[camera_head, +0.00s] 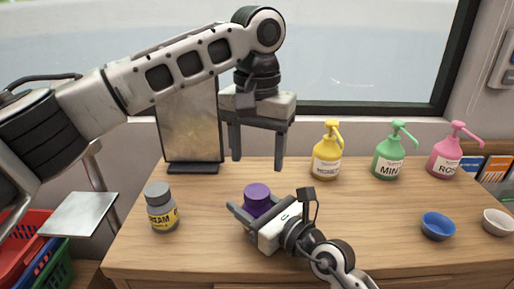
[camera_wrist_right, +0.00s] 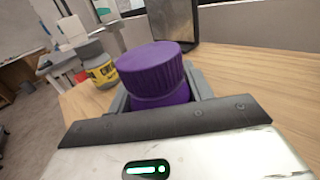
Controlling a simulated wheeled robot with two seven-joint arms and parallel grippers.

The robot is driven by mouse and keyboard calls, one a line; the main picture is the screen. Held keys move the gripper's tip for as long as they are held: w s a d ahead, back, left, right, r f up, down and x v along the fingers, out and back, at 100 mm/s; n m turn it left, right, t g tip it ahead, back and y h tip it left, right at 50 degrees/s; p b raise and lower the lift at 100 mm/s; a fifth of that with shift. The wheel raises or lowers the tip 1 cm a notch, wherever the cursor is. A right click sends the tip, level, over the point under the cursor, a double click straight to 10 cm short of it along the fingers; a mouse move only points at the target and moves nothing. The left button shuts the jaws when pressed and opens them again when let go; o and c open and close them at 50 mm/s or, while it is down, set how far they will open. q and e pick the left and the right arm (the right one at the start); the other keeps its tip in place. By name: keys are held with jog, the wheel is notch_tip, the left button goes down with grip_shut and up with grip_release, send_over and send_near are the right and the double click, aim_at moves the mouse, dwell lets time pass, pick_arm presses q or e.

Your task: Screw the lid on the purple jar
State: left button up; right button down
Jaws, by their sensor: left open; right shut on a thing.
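The purple jar (camera_wrist_right: 160,96) stands upright on the counter, with a ribbed purple lid (camera_wrist_right: 152,68) resting on top of it. From above, the lid (camera_head: 257,194) hides most of the jar. I cannot tell how tightly the lid sits. My right gripper (camera_head: 262,208) lies low over the counter and is shut on the jar, one finger on each side below the lid. My left gripper (camera_head: 257,160) is open and empty, pointing down above and slightly behind the lid, apart from it.
A grey jar with a yellow label (camera_head: 161,207) stands to the left. Yellow (camera_head: 327,157), green (camera_head: 391,157) and pink (camera_head: 447,158) pump bottles stand at the back right. A blue bowl (camera_head: 437,226) and a white bowl (camera_head: 497,222) sit at right. A dark-framed panel (camera_head: 190,125) stands behind.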

aim_at(257, 191)
pick_arm(q)
notch_tip(257, 191, down, 8)
jog(key=shift+r, duration=0.25)
jog(key=c, duration=1)
jog(key=m, duration=1.1)
jog(key=o, duration=1.1)
